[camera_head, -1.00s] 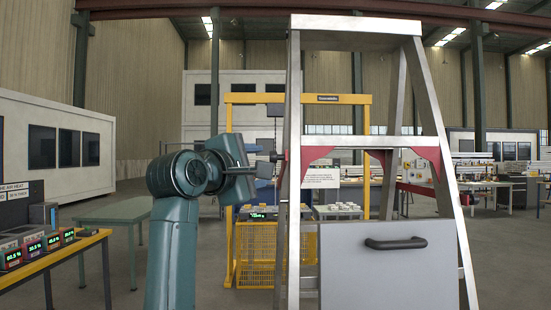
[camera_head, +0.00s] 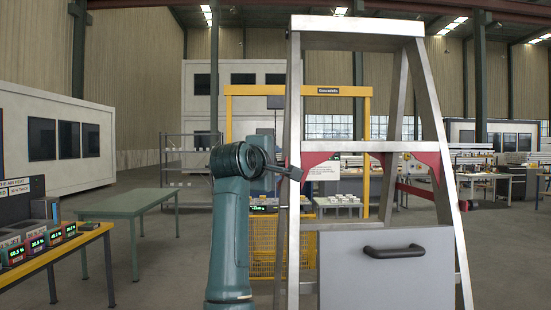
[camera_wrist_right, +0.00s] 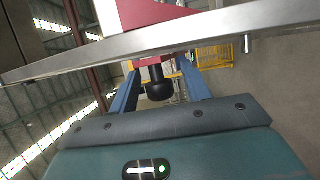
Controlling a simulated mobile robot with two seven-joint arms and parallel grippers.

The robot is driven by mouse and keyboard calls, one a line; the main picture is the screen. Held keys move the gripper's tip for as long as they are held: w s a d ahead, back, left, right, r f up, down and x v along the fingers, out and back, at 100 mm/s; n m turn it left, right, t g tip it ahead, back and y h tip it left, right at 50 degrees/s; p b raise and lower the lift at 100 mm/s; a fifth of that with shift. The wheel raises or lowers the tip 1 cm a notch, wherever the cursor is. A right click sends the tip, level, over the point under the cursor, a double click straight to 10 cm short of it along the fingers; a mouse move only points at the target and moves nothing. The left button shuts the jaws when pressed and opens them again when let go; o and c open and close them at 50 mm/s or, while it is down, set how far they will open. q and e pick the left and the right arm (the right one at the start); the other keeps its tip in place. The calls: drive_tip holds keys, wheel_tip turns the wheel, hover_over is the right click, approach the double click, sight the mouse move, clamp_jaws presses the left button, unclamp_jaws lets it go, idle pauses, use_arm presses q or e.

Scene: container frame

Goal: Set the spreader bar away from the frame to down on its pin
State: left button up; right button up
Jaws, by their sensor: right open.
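A metal stepladder frame (camera_head: 294,120) with red brackets stands close in front of me. A red bar (camera_head: 415,190) shows behind its right leg. My right gripper (camera_head: 284,169) is at the ladder's left leg, pointing right; its fingertips are partly hard to make out there. In the right wrist view, the blue fingers of my right gripper (camera_wrist_right: 157,76) are open. A black knob (camera_wrist_right: 158,88) on a red part (camera_wrist_right: 150,12) sits between them, not gripped. A metal rail (camera_wrist_right: 200,32) crosses the view above the fingers. I cannot tell the bar's pin. My left gripper is not in view.
A grey panel with a black handle (camera_head: 394,250) hangs on the ladder's front. A green table (camera_head: 130,205) and a bench with digital displays (camera_head: 40,262) stand at the left. A yellow frame (camera_head: 250,90) stands behind. Open floor lies between.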

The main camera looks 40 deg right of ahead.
drive_tip(key=shift+w+d, duration=0.15)
drive_tip(key=shift+d, duration=0.2)
drive_tip(key=shift+c, duration=0.3)
clamp_jaws()
